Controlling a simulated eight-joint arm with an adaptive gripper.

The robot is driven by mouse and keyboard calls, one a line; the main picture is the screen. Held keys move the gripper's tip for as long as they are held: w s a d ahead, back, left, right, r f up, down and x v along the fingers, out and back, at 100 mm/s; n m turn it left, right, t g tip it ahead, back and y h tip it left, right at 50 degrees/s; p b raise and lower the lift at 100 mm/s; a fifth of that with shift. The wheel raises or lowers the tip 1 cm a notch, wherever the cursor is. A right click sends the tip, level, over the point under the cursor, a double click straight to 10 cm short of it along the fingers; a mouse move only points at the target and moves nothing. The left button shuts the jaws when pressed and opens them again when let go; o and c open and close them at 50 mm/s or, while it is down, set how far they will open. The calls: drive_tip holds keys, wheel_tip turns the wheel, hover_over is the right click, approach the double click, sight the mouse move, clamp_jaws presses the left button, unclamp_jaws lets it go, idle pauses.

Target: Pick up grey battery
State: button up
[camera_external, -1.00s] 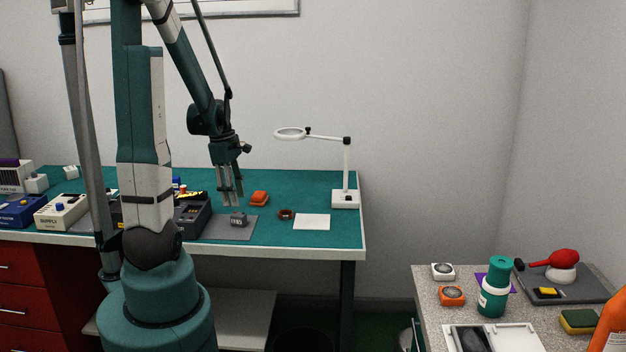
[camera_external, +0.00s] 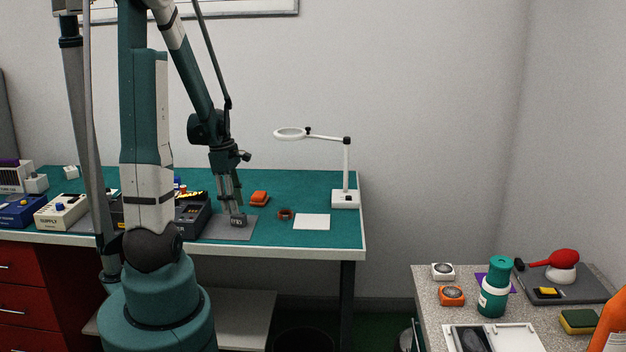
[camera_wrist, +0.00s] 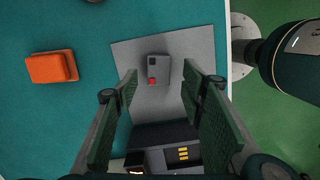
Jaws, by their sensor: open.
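The grey battery (camera_wrist: 158,69) is a small grey block with dark patches and a red spot. It lies on the grey mat (camera_wrist: 122,52) in the wrist view. In the external view the battery (camera_external: 238,222) is on the mat (camera_external: 214,229), right under my gripper (camera_external: 236,209). In the wrist view my gripper (camera_wrist: 160,84) is open, with its green-padded fingers apart. The battery shows in the gap between the fingers, toward their far end. Whether the fingers touch it cannot be told.
A dark box (camera_external: 193,218) stands left of the mat. An orange block (camera_external: 259,198) and a brown ring (camera_external: 285,214) lie near it. A white sheet (camera_external: 312,222) and a magnifier lamp (camera_external: 346,197) are to the right. Green table surface (camera_wrist: 30,120) is clear between them.

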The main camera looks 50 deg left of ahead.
sight(238, 216)
drive_tip(key=shift+f, duration=0.15)
drive_tip(key=shift+w+d+f+b, duration=0.1)
drive_tip(key=shift+w+f+b, duration=0.1)
drive_tip(key=shift+f, duration=0.6)
drive_tip(key=shift+w+d+f+b, duration=0.1)
drive_tip(key=shift+d+f+b, duration=0.05)
drive_tip(key=shift+f, duration=0.7)
drive_tip(key=shift+w+d+f+b, duration=0.1)
drive_tip(key=shift+f+b, duration=0.1)
drive_tip(key=shift+f, duration=0.6)
drive_tip(key=shift+c, duration=0.2)
drive_tip(key=c, duration=1)
